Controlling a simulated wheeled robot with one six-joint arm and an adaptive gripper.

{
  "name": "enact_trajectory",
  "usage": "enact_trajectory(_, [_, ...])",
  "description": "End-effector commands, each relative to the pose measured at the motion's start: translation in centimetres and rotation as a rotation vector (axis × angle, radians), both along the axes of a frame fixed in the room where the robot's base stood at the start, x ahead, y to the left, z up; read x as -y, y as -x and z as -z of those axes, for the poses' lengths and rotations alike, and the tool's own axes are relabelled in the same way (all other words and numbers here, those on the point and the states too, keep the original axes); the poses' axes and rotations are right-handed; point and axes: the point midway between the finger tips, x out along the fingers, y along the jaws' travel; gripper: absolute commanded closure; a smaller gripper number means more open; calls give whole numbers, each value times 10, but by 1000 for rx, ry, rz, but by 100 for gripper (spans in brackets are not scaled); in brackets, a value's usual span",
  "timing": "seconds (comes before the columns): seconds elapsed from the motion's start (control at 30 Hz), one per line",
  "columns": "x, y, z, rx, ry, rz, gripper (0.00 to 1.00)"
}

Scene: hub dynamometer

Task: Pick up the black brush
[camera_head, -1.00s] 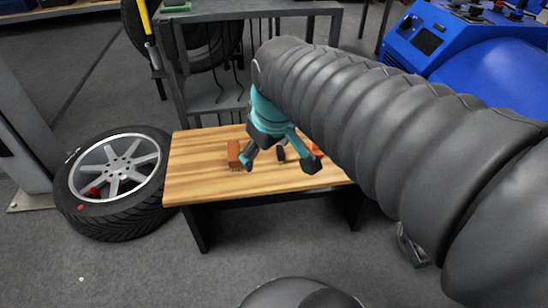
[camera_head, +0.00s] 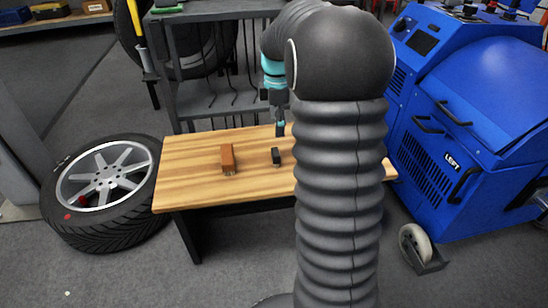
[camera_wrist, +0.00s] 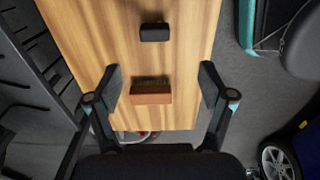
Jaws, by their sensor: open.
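The black brush (camera_head: 276,156) lies on the wooden bench top (camera_head: 190,186), right of an orange-brown brush (camera_head: 228,158). In the wrist view the black brush (camera_wrist: 155,32) is near the top, beyond the fingertips. The orange-brown brush (camera_wrist: 151,95) shows between the spread fingers there, with its dark bristle side visible. My gripper (camera_wrist: 160,82) is open and empty. In the head view my gripper (camera_head: 279,118) is over the back part of the bench, behind the black brush, and partly hidden by my arm.
A wheel with a tyre (camera_head: 108,190) lies on the floor left of the bench. A grey rack (camera_head: 215,98) stands behind the bench. A blue machine (camera_head: 470,130) stands at the right. My arm hides the bench's right part. Bare wood surrounds both brushes.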

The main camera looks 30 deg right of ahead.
Motion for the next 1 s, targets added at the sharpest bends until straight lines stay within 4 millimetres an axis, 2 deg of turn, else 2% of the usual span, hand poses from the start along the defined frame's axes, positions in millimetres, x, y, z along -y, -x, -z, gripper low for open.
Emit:
enact_trajectory(0.4, [1, -1, 69, -4, -1, -4, 19])
enact_trajectory(0.5, [1, -1, 79, -3, -1, -4, 19])
enact_trajectory(0.77, [1, -2, 91, -2, -1, -4, 19])
enact_trajectory(1.0, [1, -9, 122, -4, -1, -4, 19])
